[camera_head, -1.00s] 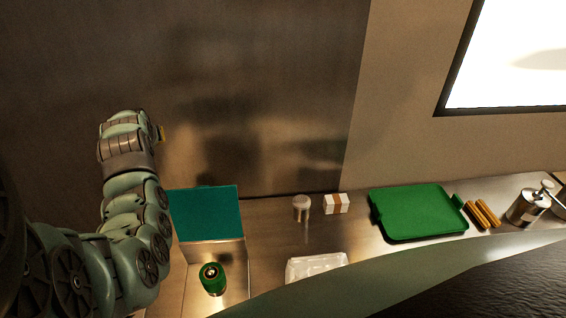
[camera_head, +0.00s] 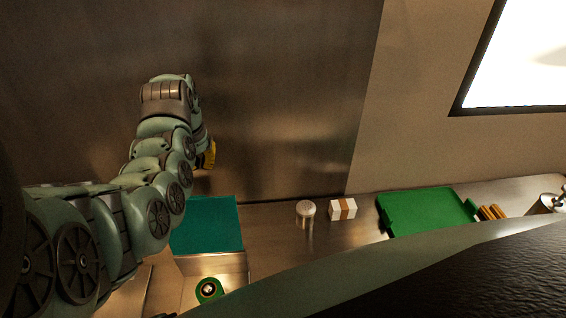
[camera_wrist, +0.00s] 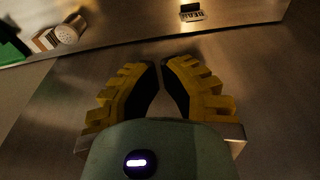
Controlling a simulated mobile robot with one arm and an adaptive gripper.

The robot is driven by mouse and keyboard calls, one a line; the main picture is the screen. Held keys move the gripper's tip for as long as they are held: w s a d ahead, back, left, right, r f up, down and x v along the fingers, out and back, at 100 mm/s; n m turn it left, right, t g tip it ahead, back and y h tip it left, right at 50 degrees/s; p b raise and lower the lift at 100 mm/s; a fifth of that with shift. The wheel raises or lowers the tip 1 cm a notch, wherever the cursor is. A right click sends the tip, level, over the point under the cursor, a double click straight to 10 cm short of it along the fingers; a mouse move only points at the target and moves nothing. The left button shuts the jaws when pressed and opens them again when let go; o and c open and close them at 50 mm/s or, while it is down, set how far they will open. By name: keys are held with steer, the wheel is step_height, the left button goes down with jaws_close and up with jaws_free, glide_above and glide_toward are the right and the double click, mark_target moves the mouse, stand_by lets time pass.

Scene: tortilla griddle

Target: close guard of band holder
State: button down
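A teal panel (camera_head: 207,226) stands raised and tilted at the back of a small pale metallic holder (camera_head: 212,263) at lower left in the head view; it looks like the guard, swung open. A green round item with a dark centre (camera_head: 209,290) sits in front of it, partly cut off by my body. My gripper (camera_wrist: 161,64) shows yellow fingers with black pads, tips almost together and nothing between them. In the head view my gripper (camera_head: 208,156) is above and behind the teal panel, near the metal wall, mostly hidden by my arm.
Further right are a green tray (camera_head: 425,210), brown sticks (camera_head: 491,212) and a metal dispenser (camera_head: 547,204). The wrist view shows a small dark labelled item (camera_wrist: 191,12).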

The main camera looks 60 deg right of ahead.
step_height(320, 180, down, 6)
steer(key=p, duration=0.2)
steer(key=shift+w+d, duration=0.4)
steer(key=shift+d, duration=0.05)
steer(key=shift+s+a+r+p, duration=0.15)
steer(key=shift+s+a+p, duration=0.55)
steer(key=shift+p, duration=0.7)
steer(key=shift+s+a+r+p, duration=0.1)
steer(key=shift+s+a+p, duration=0.6)
steer(key=shift+p, duration=0.7)
steer(key=shift+a, duration=0.25)
steer(key=shift+s+a+r, duration=0.1)
steer(key=shift+s+a, duration=0.1)
steer(key=shift+a, duration=0.05)
steer(key=shift+s+a+t+h, duration=0.1)
steer(key=shift+a+t+h, duration=0.05)
steer(key=shift+t+h, duration=0.15)
